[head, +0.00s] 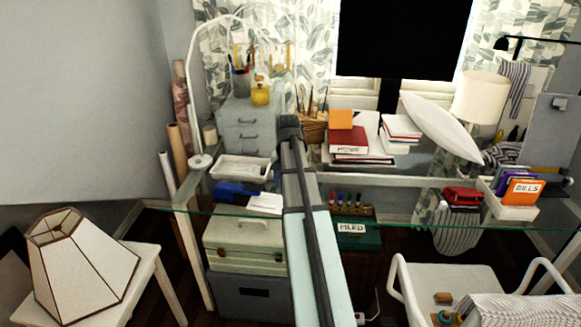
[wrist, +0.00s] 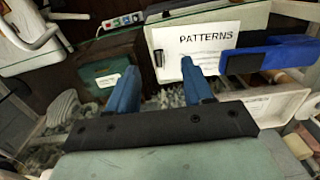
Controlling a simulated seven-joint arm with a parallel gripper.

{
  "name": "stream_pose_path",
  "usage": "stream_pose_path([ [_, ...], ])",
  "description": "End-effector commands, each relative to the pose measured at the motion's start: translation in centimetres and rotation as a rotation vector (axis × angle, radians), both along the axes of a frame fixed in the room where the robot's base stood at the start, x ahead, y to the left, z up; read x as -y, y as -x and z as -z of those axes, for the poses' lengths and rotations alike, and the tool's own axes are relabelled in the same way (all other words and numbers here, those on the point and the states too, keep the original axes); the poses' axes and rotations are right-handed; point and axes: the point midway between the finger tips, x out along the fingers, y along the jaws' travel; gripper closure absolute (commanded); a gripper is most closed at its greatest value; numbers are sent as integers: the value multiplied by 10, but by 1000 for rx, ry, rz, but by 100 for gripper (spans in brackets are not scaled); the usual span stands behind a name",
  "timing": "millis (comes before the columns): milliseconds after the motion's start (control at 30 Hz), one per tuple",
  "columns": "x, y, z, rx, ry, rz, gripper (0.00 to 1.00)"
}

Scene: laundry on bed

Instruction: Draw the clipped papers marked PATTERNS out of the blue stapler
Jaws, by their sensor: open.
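The blue stapler (head: 236,191) lies on the glass desk at the left in the head view. It also shows at the right in the wrist view (wrist: 270,55). The white papers (head: 265,203) marked PATTERNS stick out from the stapler's end, and their label reads clearly in the wrist view (wrist: 205,42). One edge of the papers meets the stapler's jaw. My gripper (wrist: 160,80) is open, with two blue fingers apart and nothing between them. One fingertip overlaps the papers' lower edge in the picture; I cannot tell whether it touches. My arm hides the gripper's fingers in the head view.
A white tray (head: 241,168) sits behind the stapler. A green box (head: 358,236) with a label and marker pens stands right of my arm. A stack of books (head: 350,140) and a white tray of folders (head: 510,205) are farther right. A grey drawer unit (head: 248,125) stands behind.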

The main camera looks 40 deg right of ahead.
Motion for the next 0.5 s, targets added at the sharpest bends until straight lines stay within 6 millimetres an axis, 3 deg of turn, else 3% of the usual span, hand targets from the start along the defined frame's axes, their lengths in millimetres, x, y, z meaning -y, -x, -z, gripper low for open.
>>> stream_pose_path([
  [100,23,-12,-28,17,6,42,49],
  [233,32,-15,-39,23,8,64,49],
  [500,31,-15,-20,24,9,69,49],
])
